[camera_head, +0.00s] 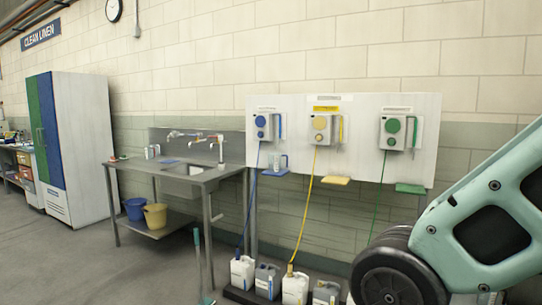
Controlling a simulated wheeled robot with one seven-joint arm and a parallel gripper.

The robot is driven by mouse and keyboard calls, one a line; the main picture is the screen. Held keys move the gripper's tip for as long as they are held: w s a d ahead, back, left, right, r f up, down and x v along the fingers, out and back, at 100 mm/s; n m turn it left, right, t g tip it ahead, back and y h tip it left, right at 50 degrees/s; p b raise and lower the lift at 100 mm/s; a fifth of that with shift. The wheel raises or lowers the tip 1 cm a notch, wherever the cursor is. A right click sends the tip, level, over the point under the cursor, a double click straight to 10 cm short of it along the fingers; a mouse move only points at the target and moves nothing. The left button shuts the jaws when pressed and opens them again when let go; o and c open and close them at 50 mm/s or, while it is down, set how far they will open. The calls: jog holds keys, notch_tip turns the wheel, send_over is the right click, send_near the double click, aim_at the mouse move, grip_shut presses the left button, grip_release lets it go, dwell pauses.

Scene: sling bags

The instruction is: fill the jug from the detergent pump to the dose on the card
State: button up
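Three dosing pumps hang on a white wall panel (360,112): a blue-marked pump (262,126), a yellow-marked pump (320,128) and a green-marked pump (393,132). I cannot read which one is for detergent. A small clear vessel that looks like the jug (279,161) stands on a blue shelf (275,173) below the blue pump. Its liquid level is too small to tell. Small signs sit above the pumps, including a yellow one (326,109); their writing is not legible, and I cannot tell whether one is the dose card. My gripper is out of view.
A yellow shelf (336,180) and a green shelf (410,188) sit under the other pumps. Several canisters (295,287) stand on the floor below, with hoses rising. A steel sink table (190,178) stands left. My teal arm link fills the right side.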

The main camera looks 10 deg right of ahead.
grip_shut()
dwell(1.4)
